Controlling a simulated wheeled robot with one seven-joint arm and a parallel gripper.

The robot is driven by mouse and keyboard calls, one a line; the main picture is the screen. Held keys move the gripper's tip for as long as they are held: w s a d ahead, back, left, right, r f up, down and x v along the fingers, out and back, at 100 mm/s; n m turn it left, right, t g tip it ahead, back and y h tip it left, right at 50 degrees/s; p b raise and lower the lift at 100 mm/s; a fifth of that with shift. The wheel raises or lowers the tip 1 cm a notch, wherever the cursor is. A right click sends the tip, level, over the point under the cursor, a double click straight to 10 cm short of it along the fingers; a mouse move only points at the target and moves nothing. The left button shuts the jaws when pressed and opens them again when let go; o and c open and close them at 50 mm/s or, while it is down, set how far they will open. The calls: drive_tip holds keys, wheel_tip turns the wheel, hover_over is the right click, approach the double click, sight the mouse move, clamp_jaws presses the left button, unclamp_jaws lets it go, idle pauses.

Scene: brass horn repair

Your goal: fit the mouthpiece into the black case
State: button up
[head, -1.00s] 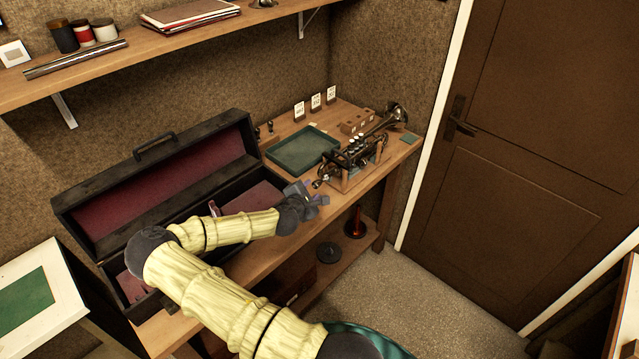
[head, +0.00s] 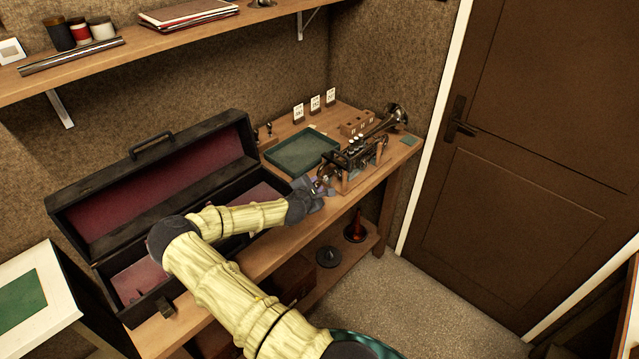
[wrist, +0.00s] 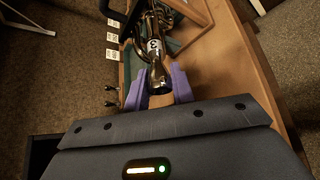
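The silver horn (head: 357,152) rests in a stand on the bench. Its mouthpiece (wrist: 158,76) is at the horn's near end, pointing toward my wrist camera. My gripper (wrist: 160,90) has its purple fingers apart, one on each side of the mouthpiece's cup. Bare bench shows between the fingers below the cup, and I see no clear contact. In the head view my gripper (head: 318,190) is at the horn's left end and partly hides the mouthpiece. The black case (head: 150,172) stands open on the bench at left, with a dark red lining. My arm covers part of its inside.
A green tray (head: 302,150) lies behind the horn, with small white cards (head: 315,103) at the wall. A brown block (head: 357,124) sits behind the horn. A shelf (head: 120,55) runs above the case. A lower shelf (head: 340,262) holds small items. Floor is free at right.

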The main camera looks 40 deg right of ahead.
drive_tip(key=shift+c, duration=1.4)
drive_tip(key=shift+w, duration=0.1)
drive_tip(key=shift+a, duration=0.15)
drive_tip(key=shift+s+a, duration=0.15)
drive_tip(key=shift+a, duration=0.7)
drive_tip(key=shift+s+a, duration=0.1)
drive_tip(key=shift+a, duration=0.7)
